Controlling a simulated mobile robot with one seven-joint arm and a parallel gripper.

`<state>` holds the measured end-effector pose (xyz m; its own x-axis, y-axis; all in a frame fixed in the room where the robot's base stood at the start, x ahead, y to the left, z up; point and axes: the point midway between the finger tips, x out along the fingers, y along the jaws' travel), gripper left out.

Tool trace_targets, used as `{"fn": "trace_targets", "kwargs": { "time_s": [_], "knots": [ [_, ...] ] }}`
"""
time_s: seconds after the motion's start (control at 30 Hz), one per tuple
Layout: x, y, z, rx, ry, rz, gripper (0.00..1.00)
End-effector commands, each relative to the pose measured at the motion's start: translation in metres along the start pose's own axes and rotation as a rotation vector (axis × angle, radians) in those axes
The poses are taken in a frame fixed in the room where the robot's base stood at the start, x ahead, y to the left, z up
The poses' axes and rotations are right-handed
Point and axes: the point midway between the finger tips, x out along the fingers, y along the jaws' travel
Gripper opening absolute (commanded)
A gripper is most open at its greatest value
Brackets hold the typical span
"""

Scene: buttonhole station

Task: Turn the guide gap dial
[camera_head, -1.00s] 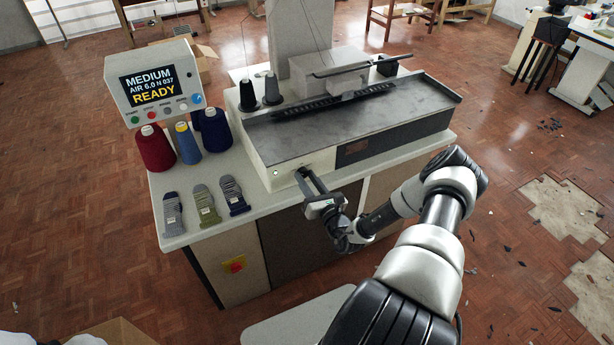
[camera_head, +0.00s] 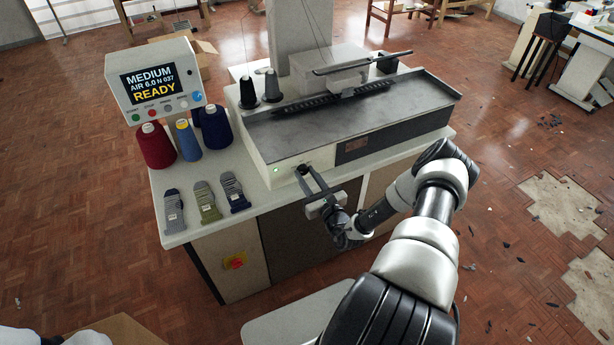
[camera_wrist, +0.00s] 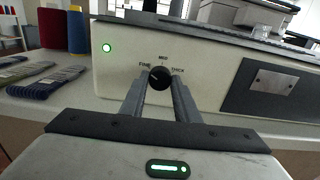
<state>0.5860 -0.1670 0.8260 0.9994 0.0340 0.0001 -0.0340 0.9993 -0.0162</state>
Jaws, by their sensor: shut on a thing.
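The guide gap dial (camera_wrist: 159,79) is a round black knob on the machine's pale front panel, with FINE, MED and THICK printed around it. Its small white mark points up and left, toward FINE. My gripper (camera_wrist: 160,84) has its two fingers on either side of the dial, shut on it. In the head view my gripper (camera_head: 303,172) is at the front face of the knitting machine (camera_head: 350,119), and the fingers largely hide the dial there.
A green lamp (camera_wrist: 107,48) glows left of the dial. The display box (camera_head: 155,82) reads MEDIUM, AIR 6.0 N 037, READY. A red knob (camera_head: 235,262) is on the cabinet below.

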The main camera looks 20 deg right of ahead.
Motion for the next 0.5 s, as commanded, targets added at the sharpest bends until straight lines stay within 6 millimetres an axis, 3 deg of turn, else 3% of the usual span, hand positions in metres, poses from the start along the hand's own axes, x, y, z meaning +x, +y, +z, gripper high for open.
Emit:
{"fn": "trace_targets", "kwargs": {
  "time_s": [0.03, 0.07, 0.17, 0.5],
  "knots": [
    [-0.0005, -0.0001, -0.0006, 0.000, 0.001, 0.000, 0.06],
    [-0.0005, -0.0001, -0.0006, 0.000, 0.001, 0.000, 0.30],
    [-0.0004, -0.0001, -0.0005, 0.000, 0.001, 0.000, 0.47],
    [-0.0023, -0.0001, -0.0004, 0.001, 0.001, 0.000, 0.47]
  ]
}}
